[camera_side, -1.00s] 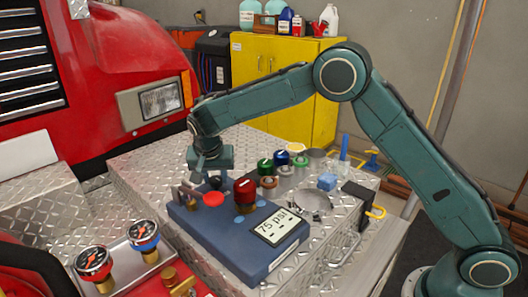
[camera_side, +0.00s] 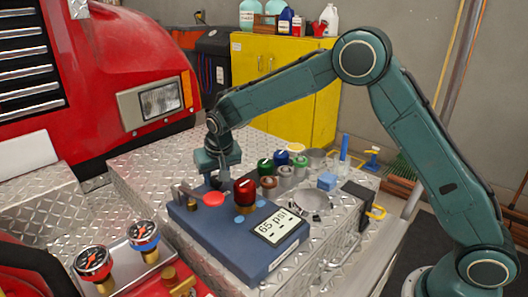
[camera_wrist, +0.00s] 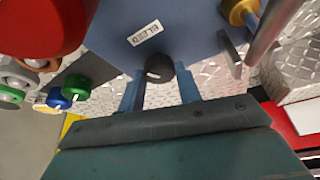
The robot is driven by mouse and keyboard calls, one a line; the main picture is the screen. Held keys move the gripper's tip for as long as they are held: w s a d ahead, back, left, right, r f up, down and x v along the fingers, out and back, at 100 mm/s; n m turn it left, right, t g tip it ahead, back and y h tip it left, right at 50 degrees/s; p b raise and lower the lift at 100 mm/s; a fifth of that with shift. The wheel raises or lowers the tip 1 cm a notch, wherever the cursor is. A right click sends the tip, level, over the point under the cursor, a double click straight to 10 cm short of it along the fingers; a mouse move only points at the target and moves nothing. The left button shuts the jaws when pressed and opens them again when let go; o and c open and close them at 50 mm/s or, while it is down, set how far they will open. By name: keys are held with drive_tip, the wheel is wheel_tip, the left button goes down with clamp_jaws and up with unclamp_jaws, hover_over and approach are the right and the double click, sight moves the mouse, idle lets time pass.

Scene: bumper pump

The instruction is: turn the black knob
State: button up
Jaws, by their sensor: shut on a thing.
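In the side view my gripper (camera_side: 216,180) points down at the box's far edge, and the knob is mostly hidden there. The box's display (camera_side: 277,228) reads 65 psi.
A red knob (camera_side: 246,192) and a flat red button (camera_side: 213,199) stand close to my gripper on the box. Several coloured caps (camera_side: 281,158) lie behind on the diamond plate. Two gauges (camera_side: 93,262) stand at the front left.

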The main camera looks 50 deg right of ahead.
drive_tip(key=n+y, duration=0.1)
drive_tip(key=n, duration=0.1)
drive_tip(key=n+y, duration=0.1)
drive_tip(key=n, duration=0.2)
drive_tip(key=shift+d+n, duration=0.2)
drive_tip(key=shift+n, duration=0.1)
drive_tip(key=n+y, duration=0.2)
drive_tip(key=n, duration=0.2)
drive_tip(key=shift+d+n, duration=0.1)
drive_tip(key=shift+n, duration=0.3)
drive_tip(key=shift+g, duration=0.3)
drive_tip(key=o, duration=1)
drive_tip(key=shift+r, duration=0.15)
drive_tip(key=v, duration=1.3)
drive_tip(key=shift+r, duration=0.25)
drive_tip(key=shift+s, duration=0.1)
